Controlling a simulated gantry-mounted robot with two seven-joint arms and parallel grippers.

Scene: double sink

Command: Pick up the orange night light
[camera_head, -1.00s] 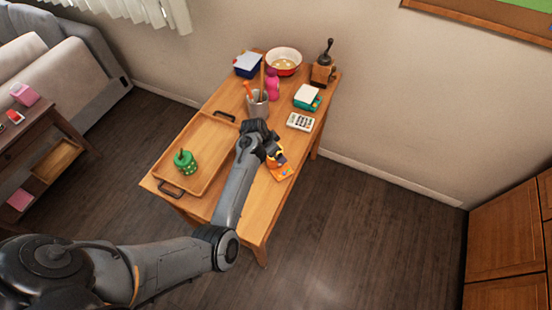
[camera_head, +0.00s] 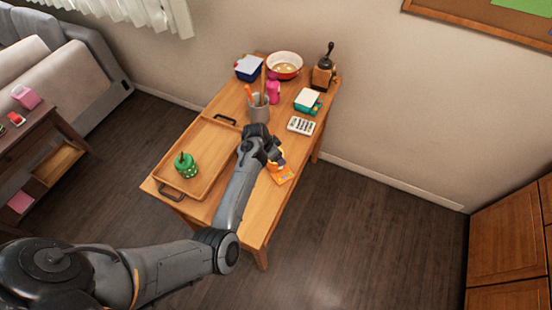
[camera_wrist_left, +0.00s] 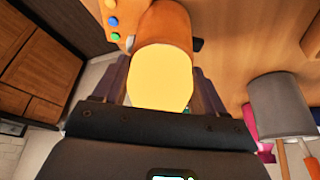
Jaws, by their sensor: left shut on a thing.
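The orange night light, with a pale yellow rounded face (camera_wrist_left: 160,78) and an orange body, sits between my left gripper's fingers (camera_wrist_left: 160,85) in the left wrist view. The fingers are shut on it from both sides. In the head view my left gripper (camera_head: 272,157) is over the right edge of the wooden table (camera_head: 232,178), and it hides most of the night light. I cannot tell whether the light touches the table. My right gripper is not in view.
An orange item with coloured buttons (camera_head: 283,176) lies beside the gripper.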

